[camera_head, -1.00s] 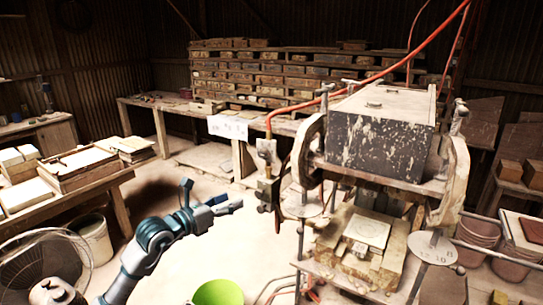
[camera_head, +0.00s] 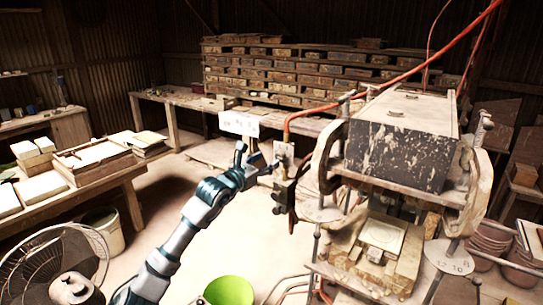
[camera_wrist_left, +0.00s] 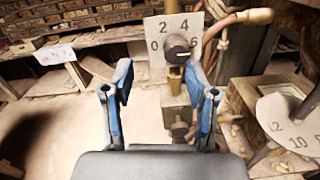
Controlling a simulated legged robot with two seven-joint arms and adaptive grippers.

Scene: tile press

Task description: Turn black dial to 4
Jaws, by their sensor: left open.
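The black dial (camera_wrist_left: 177,48) is a round knob on a pale plate (camera_wrist_left: 159,38) marked 0, 2, 4 and 6, in the left wrist view. Its pointer setting is too small to read surely. In the head view the plate (camera_head: 284,154) stands at the left of the press, and I cannot make out the knob there. My left gripper (camera_head: 257,158) is open and empty, just left of the plate. In the left wrist view its two blue fingers (camera_wrist_left: 159,80) are apart, with the dial beyond them, up and slightly right of centre. My right gripper is not in view.
The tile press (camera_head: 400,140) stands right of the dial, with an orange hose (camera_head: 400,68) running above. Another numbered plate (camera_head: 450,257) hangs at its lower right. A green bucket (camera_head: 229,291) stands on the floor below my left arm. A fan (camera_head: 55,262) is at lower left.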

